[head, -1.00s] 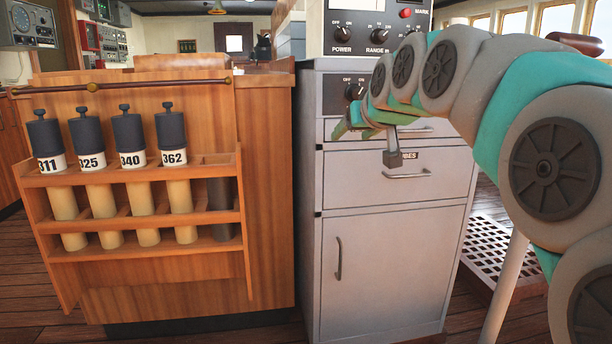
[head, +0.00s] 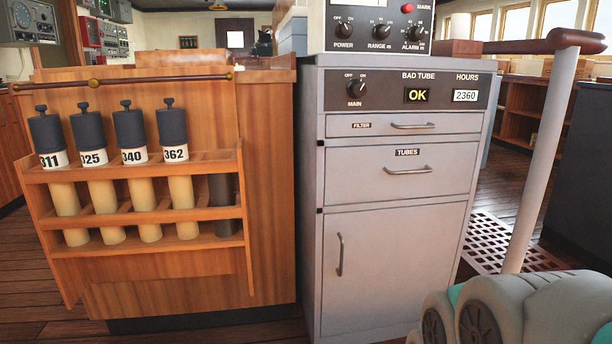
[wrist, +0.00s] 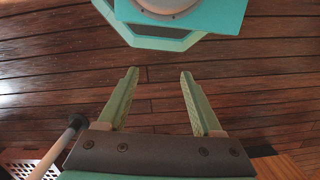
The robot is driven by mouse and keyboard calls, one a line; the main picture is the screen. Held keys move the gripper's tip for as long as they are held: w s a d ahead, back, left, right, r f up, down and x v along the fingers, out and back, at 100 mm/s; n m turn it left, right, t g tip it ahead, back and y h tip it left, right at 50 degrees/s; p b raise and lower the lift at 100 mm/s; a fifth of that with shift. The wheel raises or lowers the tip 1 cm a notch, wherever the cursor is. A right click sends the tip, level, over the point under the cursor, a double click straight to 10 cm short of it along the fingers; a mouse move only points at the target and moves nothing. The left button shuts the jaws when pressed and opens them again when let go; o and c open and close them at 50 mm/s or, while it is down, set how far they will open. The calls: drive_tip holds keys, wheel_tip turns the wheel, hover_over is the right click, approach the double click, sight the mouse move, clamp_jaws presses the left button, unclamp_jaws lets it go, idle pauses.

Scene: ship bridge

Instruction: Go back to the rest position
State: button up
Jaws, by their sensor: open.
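My gripper (wrist: 158,100) shows in the wrist view with its two green fingers spread apart and nothing between them. It hangs over the wooden plank floor (wrist: 50,65), and a teal and grey part of my own body is close in front of it. In the head view my folded arm is at the bottom right corner, and the gripper itself is out of that picture.
A grey cabinet (head: 395,255) with closed drawers and door stands in the middle; its panel reads OK and 2360. A wooden rack (head: 140,212) at left holds several labelled tubes. A white post (head: 540,165) with a brown rail and a floor grating (head: 490,240) are at right.

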wheel_tip(320, 180, up, 12)
drive_tip(key=s+p, duration=0.2)
drive_tip(key=p, duration=1.1)
drive_tip(key=shift+d+r, duration=0.1)
